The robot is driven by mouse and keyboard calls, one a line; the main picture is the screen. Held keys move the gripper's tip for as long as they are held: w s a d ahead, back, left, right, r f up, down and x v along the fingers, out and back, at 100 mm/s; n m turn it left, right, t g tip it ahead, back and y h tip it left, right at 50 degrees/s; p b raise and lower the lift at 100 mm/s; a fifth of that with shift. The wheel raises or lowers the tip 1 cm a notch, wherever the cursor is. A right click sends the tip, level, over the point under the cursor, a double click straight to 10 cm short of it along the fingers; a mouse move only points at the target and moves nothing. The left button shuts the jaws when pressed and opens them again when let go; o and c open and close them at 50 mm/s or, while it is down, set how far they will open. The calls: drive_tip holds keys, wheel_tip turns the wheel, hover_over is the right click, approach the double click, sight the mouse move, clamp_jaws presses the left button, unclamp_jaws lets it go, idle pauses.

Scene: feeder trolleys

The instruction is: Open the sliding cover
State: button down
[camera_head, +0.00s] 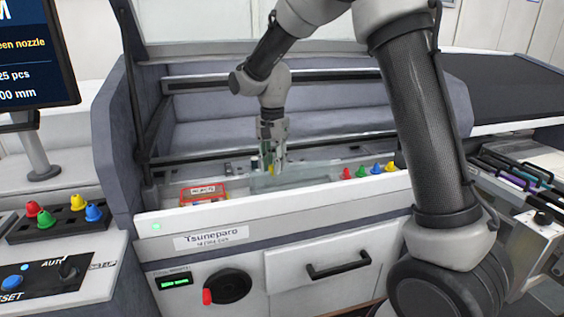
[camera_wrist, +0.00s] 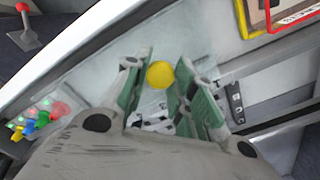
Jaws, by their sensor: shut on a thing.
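The sliding cover (camera_head: 318,176) looks like a clear, glassy panel in the machine's front ledge, and its edges are hard to make out. A round yellow knob (camera_wrist: 160,74) shows between my fingers in the wrist view; it appears to belong to the cover. My gripper (camera_head: 272,168) points down at the ledge in the head view. In the wrist view my gripper (camera_wrist: 159,88) has its green-padded fingers on both sides of the knob, shut on it. The fingers and arm hide part of the cover.
A red-framed tray (camera_head: 203,193) lies left of the cover on the ledge. Several coloured nozzles (camera_head: 376,169) stand to the right. The raised hood (camera_head: 240,22) is above and behind. A monitor (camera_head: 38,55) stands at left, and a trolley (camera_head: 520,185) at right.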

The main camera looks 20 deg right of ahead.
drive_tip(key=c, duration=1.1)
unclamp_jaws()
drive_tip(key=shift+c, duration=0.2)
wheel_tip(320, 180, up, 12)
